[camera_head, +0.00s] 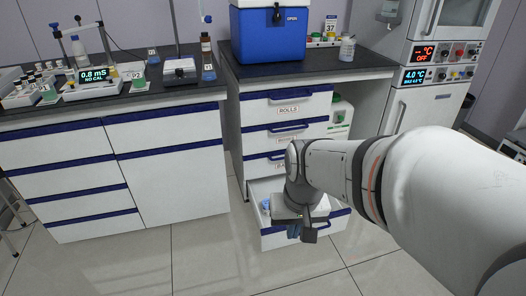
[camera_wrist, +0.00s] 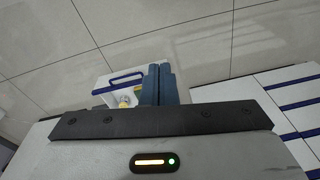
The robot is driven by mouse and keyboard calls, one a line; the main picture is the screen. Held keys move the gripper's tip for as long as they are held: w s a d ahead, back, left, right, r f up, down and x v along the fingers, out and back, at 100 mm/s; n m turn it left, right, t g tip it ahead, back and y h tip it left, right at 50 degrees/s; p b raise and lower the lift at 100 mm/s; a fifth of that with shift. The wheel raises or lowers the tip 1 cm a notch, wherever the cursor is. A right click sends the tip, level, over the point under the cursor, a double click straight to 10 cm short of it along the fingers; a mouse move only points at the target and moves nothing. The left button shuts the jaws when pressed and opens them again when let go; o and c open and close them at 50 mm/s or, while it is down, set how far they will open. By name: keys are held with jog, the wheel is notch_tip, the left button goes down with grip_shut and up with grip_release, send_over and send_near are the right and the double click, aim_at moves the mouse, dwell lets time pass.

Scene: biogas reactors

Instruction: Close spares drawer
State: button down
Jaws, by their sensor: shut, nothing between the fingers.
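The bottom drawer (camera_head: 272,242) of the right-hand cabinet is pulled out, and no label is readable on it; the drawers above it look closed. It has a white front with a blue strip along the top, and small blue and white items (camera_head: 265,206) lie inside. My gripper (camera_head: 300,234) is over the drawer's front in the head view and hides part of it; I cannot tell whether it touches. In the wrist view, my gripper's blue fingers (camera_wrist: 158,84) are shut together and empty, beside the drawer (camera_wrist: 118,82) and a yellowish item in it.
Above the open drawer are drawers with blue strips, one labelled ROLLS (camera_head: 288,110). A blue cooler box (camera_head: 270,34) stands on the dark counter. A left cabinet (camera_head: 110,165) and a tall appliance (camera_head: 425,100) stand on either side. The tiled floor (camera_head: 190,262) in front is clear.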

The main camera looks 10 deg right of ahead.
jog(key=w+d+f+m+p, duration=0.1)
jog(key=w+d+f+m, duration=0.25)
jog(key=w+m, duration=0.3)
jog(key=w+d+f+m+t+y, duration=0.1)
jog(key=w+d+f+m, duration=0.1)
jog(key=w+f+m, duration=0.5)
jog(key=w+d+f+m+p, duration=0.1)
jog(key=w+d+f+m, duration=0.15)
jog(key=w+m, duration=0.45)
jog(key=w+d+f+m, duration=0.2)
jog(key=d+f+m, duration=0.25)
jog(key=f, duration=0.25)
jog(key=w+d+f+m+h+p, duration=0.1)
jog(key=w+d+f+m, duration=0.3)
jog(key=f, duration=0.4)
jog(key=w+d+f+m, duration=0.1)
jog(key=d+f+m, duration=0.4)
jog(key=f, duration=0.2)
jog(key=w+f+b, duration=0.4)
jog(key=w+f, duration=0.2)
jog(key=f, duration=0.4)
jog(key=shift+w+a, duration=0.1)
